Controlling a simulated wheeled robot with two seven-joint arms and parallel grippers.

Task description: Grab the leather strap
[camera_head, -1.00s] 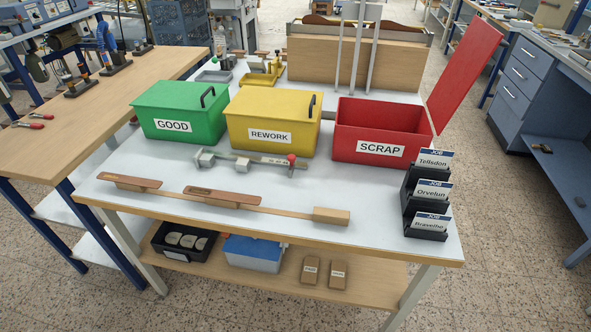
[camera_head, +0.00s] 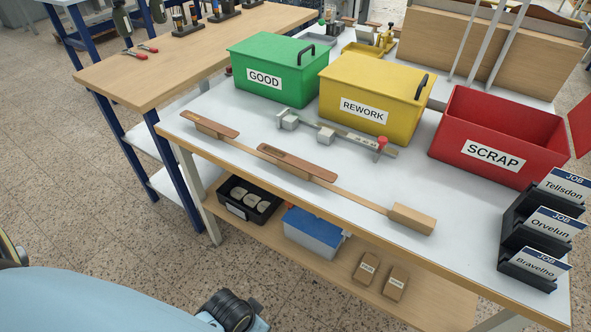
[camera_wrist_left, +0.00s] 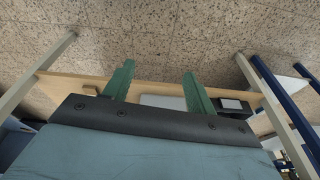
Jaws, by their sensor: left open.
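Two brown leather straps, a left one (camera_head: 209,124) and a middle one (camera_head: 297,162), lie on wooden supports along the front of the white table. Both are flat and untouched. My left gripper (camera_wrist_left: 157,82) shows two green fingers spread apart with nothing between them in the left wrist view. It faces the floor and lower shelf, away from the straps, which are out of that view. In the head view, part of my left arm shows at the bottom left, but its fingers cannot be made out. My right gripper is not in view.
Green GOOD (camera_head: 270,70), yellow REWORK (camera_head: 372,92) and red SCRAP (camera_head: 498,140) bins stand behind the straps. A metal gauge (camera_head: 335,133) lies between. A wooden block (camera_head: 411,219) ends the support strip. Job card holders (camera_head: 535,240) stand right. The lower shelf (camera_head: 330,275) holds boxes.

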